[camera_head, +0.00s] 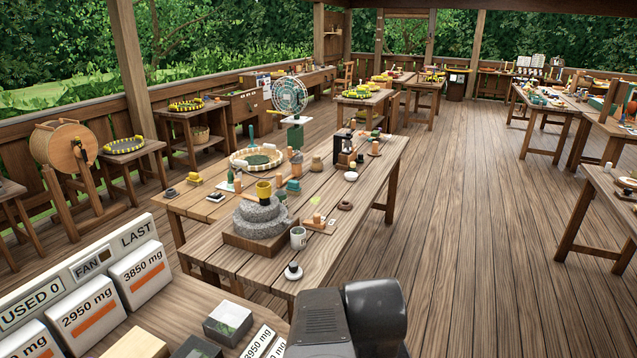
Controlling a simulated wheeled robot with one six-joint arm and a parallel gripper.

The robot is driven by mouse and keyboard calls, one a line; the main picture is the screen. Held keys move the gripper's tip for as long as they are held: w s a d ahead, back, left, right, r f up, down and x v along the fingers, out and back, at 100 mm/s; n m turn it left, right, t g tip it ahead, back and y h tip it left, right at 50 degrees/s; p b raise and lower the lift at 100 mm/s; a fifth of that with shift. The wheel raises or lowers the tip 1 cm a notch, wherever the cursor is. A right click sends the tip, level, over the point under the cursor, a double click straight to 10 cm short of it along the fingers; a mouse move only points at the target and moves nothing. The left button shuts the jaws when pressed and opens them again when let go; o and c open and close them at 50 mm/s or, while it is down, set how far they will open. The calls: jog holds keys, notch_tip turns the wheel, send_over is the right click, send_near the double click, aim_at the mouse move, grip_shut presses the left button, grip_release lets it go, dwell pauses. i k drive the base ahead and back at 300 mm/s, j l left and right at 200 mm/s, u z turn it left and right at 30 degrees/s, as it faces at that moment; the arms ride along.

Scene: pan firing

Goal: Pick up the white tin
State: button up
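A dark grey and black part of my own arm fills the bottom centre, to the right of these containers. My gripper is not visible, so I cannot see whether it holds anything.
White blocks labelled in mg (143,273) and a sign panel (95,265) line the near bench's left. Paper labels (262,343) lie right of the pale container. A long wooden table (370,200) beyond holds a stone mill (262,218) and a white mug (298,238).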

aim_at(297, 234)
jog(key=i+l+u, duration=0.35)
jog(key=i, duration=0.3)
jog(key=i+l+u, duration=0.35)
jog(key=i+l, duration=0.25)
